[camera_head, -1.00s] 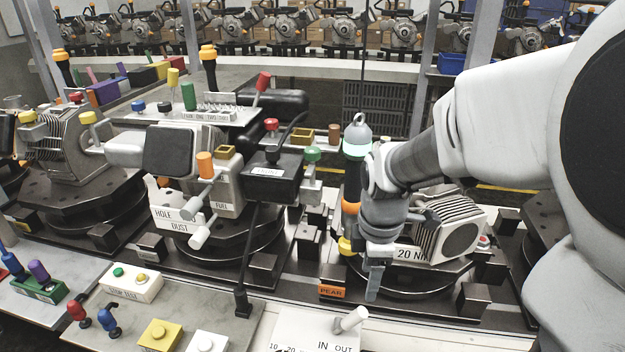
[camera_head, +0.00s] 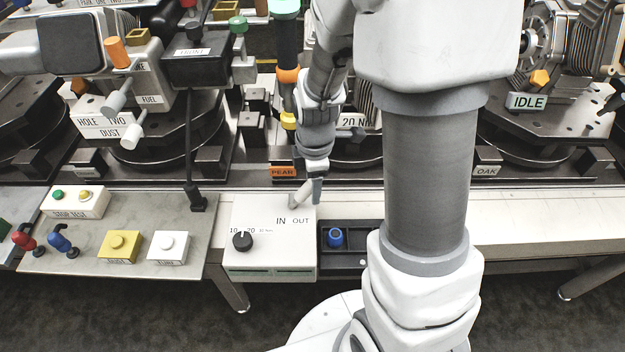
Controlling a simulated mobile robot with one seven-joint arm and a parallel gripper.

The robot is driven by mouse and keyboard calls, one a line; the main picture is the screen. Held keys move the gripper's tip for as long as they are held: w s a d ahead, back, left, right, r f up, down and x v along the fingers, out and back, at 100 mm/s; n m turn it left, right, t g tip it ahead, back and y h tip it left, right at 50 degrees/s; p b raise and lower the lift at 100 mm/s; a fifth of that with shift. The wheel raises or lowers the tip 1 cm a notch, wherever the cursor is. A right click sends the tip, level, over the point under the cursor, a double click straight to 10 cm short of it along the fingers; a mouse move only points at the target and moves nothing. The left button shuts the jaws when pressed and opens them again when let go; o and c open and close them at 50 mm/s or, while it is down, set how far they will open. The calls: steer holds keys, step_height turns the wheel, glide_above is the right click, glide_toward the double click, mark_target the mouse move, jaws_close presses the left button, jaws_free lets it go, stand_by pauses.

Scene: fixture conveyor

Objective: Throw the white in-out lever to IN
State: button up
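The white in-out lever (camera_head: 299,196) stands at the back of a white control box (camera_head: 268,260) in the head view. Its stem tilts up and to the right, toward the OUT side. The words IN and OUT are printed in front of it, IN on the left and OUT on the right. My gripper (camera_head: 316,196) points down just to the right of the lever, with its fingertips low beside it. I cannot tell whether they touch. The fingers overlap in this view, so their opening does not show.
A black knob (camera_head: 242,240) sits on the same box. A dark tray (camera_head: 345,262) with a blue-topped part (camera_head: 335,237) lies to the right. White (camera_head: 168,245) and yellow (camera_head: 119,245) button boxes stand to the left. Machine fixtures and an orange PEAR tag (camera_head: 283,171) are behind.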

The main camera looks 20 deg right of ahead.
jaws_close()
stand_by(1.4)
